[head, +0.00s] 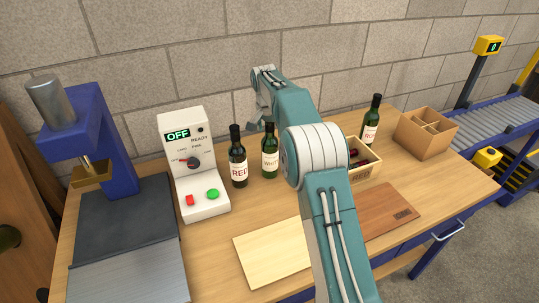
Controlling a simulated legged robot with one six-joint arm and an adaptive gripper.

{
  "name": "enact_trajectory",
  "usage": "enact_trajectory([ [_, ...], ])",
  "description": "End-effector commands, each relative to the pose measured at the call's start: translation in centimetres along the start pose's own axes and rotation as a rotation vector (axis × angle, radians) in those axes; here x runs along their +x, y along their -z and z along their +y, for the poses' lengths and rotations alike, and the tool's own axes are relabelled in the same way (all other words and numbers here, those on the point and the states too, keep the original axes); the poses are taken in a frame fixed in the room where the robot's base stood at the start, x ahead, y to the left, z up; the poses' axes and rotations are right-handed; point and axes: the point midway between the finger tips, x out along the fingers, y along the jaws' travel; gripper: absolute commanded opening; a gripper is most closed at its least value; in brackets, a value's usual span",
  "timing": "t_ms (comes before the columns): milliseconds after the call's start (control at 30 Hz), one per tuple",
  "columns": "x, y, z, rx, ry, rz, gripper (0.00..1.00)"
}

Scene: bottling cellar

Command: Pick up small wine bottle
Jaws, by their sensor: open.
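Three wine bottles stand upright on the wooden bench. A dark bottle labelled RED (238,170) stands beside the control box. A green bottle labelled WHITE (270,160) stands just right of it and looks the shortest. A taller green bottle labelled RED (371,122) stands at the back right. My gripper (252,127) is open and empty, pointing down behind and above the dark and white-label bottles. It appears apart from both. My arm crosses the middle of the view and partly hides the bench and an open box.
A control box (203,195) reading OFF and a blue press (115,150) stand on the left. An open box (365,170), a divided carton (425,135), a pale board (270,255) and a brown board (390,210) are on the bench. A roller conveyor (495,113) is beyond.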

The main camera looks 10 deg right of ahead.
Motion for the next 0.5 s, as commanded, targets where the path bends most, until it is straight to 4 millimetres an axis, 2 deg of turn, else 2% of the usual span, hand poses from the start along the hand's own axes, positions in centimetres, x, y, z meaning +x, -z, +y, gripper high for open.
enact_trajectory([
  [167, 0.09, 0.0, 0.0, 0.0, 0.0, 0.0, 0.89],
  [200, 0.09, 0.0, 0.0, 0.0, 0.0, 0.0, 0.8],
  [267, 0.1, 0.0, 0.0, 0.0, -0.001, -0.001, 0.54],
  [300, 0.1, 0.0, 0.0, 0.0, -0.001, -0.001, 0.36],
  [367, 0.11, -0.01, -0.01, 0.0, -0.001, -0.001, 0.09],
  [400, 0.13, -0.01, -0.01, 0.0, -0.001, -0.001, 0.0],
  [500, 0.22, -0.02, -0.02, 0.0, -0.002, -0.002, 0.0],
])
